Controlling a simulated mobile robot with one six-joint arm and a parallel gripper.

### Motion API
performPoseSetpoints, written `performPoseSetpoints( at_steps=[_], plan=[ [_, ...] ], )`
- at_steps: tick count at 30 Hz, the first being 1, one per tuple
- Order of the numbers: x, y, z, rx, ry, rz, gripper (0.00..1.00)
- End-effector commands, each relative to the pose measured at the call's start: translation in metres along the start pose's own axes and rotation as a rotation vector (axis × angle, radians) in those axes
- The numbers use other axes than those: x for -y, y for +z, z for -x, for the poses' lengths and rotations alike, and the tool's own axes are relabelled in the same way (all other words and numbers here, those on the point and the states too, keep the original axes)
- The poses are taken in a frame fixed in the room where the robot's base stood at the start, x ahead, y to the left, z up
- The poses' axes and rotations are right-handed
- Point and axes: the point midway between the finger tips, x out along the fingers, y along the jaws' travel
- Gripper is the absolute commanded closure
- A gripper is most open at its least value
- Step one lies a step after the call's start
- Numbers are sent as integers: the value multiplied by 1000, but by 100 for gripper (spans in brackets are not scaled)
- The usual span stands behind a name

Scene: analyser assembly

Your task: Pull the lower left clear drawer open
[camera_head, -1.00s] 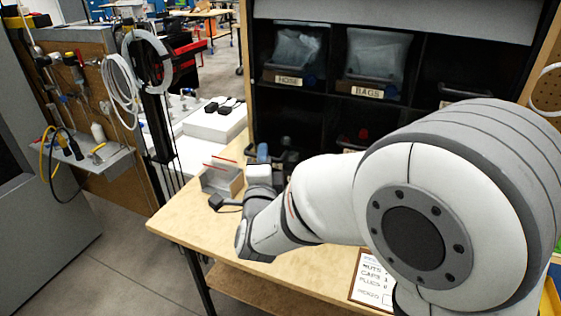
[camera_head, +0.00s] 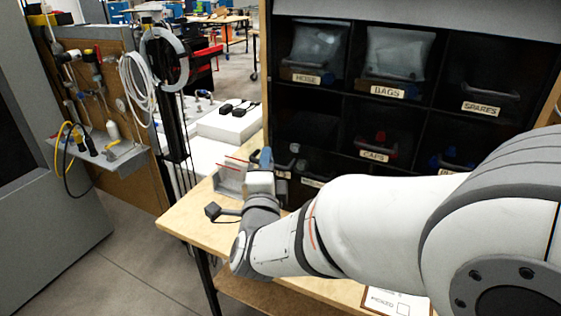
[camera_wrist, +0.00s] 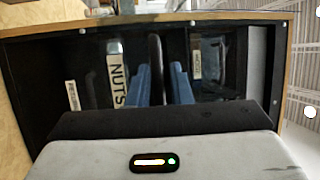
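The lower left clear drawer shows in the wrist view, turned sideways, with its NUTS label (camera_wrist: 118,78). In the head view only part of the lower left compartment (camera_head: 308,130) shows, because my arm covers its lower front. My gripper (camera_wrist: 166,84) has blue fingers with a dark gap between them, and it looks open. It faces the cabinet front, beside the NUTS label. In the head view a blue fingertip (camera_head: 265,158) shows at the cabinet's left side.
The HOSE drawer (camera_head: 313,52) is above, with the BAGS drawer (camera_head: 398,58) to its right and the CAPS drawer (camera_head: 378,138) below that. A small open box (camera_head: 232,181) stands on the wooden table (camera_head: 190,222) left of my wrist. A printed card (camera_head: 395,302) lies at the front.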

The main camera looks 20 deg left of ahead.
Motion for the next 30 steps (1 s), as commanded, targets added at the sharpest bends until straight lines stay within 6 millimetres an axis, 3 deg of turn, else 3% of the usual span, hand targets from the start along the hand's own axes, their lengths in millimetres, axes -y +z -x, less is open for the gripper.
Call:
performPoseSetpoints(
  at_steps=[7, 18, 30],
  plan=[
    [-2, -1, 11, -1, 2, 0, 81],
    [0, 0, 70, 2, 0, -2, 81],
    [0, -1, 79, -2, 0, 0, 81]
  ],
)
